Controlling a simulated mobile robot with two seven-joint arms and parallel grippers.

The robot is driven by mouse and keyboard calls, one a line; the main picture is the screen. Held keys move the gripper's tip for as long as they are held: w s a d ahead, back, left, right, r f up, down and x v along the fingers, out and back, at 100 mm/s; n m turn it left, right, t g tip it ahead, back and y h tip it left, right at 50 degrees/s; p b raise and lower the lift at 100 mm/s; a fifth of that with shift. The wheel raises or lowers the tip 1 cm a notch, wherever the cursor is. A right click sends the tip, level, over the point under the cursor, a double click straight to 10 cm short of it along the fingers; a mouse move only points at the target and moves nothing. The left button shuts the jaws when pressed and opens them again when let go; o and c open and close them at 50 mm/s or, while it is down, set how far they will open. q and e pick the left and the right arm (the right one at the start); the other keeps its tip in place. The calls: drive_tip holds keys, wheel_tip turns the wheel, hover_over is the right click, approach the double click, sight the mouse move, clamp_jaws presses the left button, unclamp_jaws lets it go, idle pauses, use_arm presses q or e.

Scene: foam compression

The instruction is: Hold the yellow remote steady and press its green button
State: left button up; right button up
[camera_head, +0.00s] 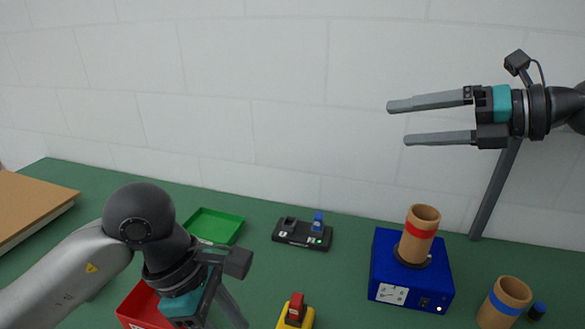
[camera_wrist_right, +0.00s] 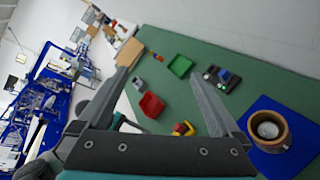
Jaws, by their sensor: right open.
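A yellow object with a red upright part (camera_head: 296,317) is cut off by the bottom edge of the head view. It also shows small between the fingers in the right wrist view (camera_wrist_right: 181,130). I cannot make out a green button on it or confirm that it is the remote. My right gripper (camera_head: 399,123) is open and empty, high in front of the wall, with its fingers pointing left. My left gripper (camera_head: 222,303) points down at the lower left, left of the yellow object and apart from it. Its fingertips are not clear, so its opening is uncertain.
A black device (camera_head: 302,234) with a blue part and a green light is at the middle back. A green tray (camera_head: 213,226) and a red tray (camera_head: 135,308) lie left. A blue box (camera_head: 385,270) bears a red-banded cup (camera_head: 418,235); a blue-banded cup (camera_head: 503,302) stands right.

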drive_tip(key=s+a+f+m+g+h, duration=0.35)
drive_tip(key=s+a+f+h, duration=0.2)
drive_tip(key=a+f, duration=0.4)
drive_tip(key=s+a+f+m+g+h, duration=0.2)
drive_tip(key=s+a+f+g+h, duration=0.35)
drive_tip(key=a+f, duration=0.45)
drive_tip(key=shift+n+t+h, duration=0.25)
drive_tip(key=shift+t+h, duration=0.05)
drive_tip(key=shift+t, duration=0.1)
drive_tip(key=f, duration=1.5)
drive_tip(key=shift+w+d+f, duration=0.35)
drive_tip(key=c, duration=1.5)
use_arm(q)
drive_tip(key=shift+c, duration=0.2)
use_arm(e)
clamp_jaws()
use_arm(q)
clamp_jaws()
